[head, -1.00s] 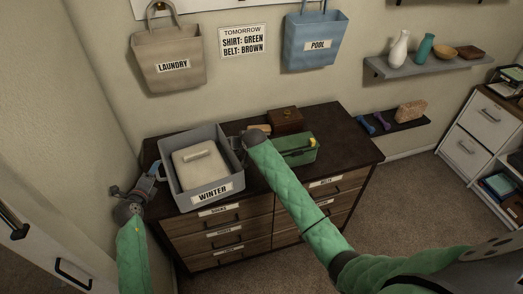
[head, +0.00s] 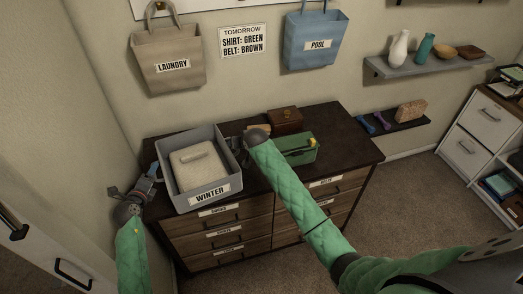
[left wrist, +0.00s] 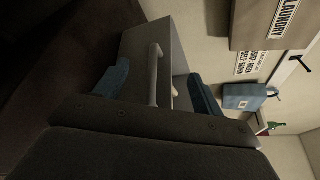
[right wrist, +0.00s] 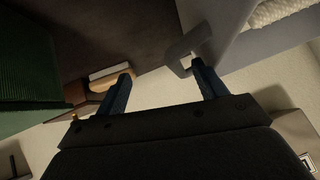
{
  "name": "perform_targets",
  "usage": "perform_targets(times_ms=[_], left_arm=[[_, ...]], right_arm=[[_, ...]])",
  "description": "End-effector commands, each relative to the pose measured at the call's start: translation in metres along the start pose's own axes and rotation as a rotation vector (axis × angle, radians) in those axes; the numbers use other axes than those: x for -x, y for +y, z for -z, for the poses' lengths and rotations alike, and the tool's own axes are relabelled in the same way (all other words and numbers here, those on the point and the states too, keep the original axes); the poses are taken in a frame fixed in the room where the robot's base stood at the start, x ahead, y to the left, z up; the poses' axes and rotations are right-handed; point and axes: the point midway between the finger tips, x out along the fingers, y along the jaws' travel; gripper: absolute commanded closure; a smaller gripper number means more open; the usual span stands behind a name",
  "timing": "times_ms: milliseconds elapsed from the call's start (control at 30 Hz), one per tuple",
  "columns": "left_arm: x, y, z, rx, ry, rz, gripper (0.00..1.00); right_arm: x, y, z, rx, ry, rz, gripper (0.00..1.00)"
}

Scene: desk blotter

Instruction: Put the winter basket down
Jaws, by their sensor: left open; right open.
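The winter basket (head: 181,202) is a grey open bin with a WINTER label on its front. It sits level on the left part of the dark dresser top (head: 344,138), with folded cream cloth (head: 198,170) inside. My left gripper (head: 151,174) is open at the basket's left side. In the left wrist view, the basket's handle (left wrist: 154,72) lies between the spread fingers (left wrist: 158,84). My right gripper (head: 238,148) is at the basket's right side, partly hidden by my arm. In the right wrist view, its fingers (right wrist: 162,76) are open, with the right handle (right wrist: 181,50) near one fingertip.
A green box (head: 300,149) and a brown wooden box (head: 285,119) stand on the dresser right of the basket. A laundry bag (head: 168,50) and a blue pool bag (head: 314,42) hang on the wall behind. The dresser's right end is clear.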

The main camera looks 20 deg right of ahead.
Motion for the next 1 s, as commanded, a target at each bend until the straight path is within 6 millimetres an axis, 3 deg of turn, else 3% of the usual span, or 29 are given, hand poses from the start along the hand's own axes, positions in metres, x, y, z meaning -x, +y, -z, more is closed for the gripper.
perform_targets(times_ms=[500,700,1000], left_arm=[[0.000,0.000,0.000,0.000,0.000,0.000,0.31],[0.000,0.000,0.000,0.000,0.000,0.000,0.31],[0.000,0.000,0.000,0.000,0.000,0.000,0.31]], right_arm=[[0.091,-0.002,-0.001,0.001,0.001,0.002,0.29],[0.106,-0.002,-0.001,0.001,0.000,0.002,0.29],[0.108,-0.002,-0.001,0.001,0.000,0.002,0.29]])
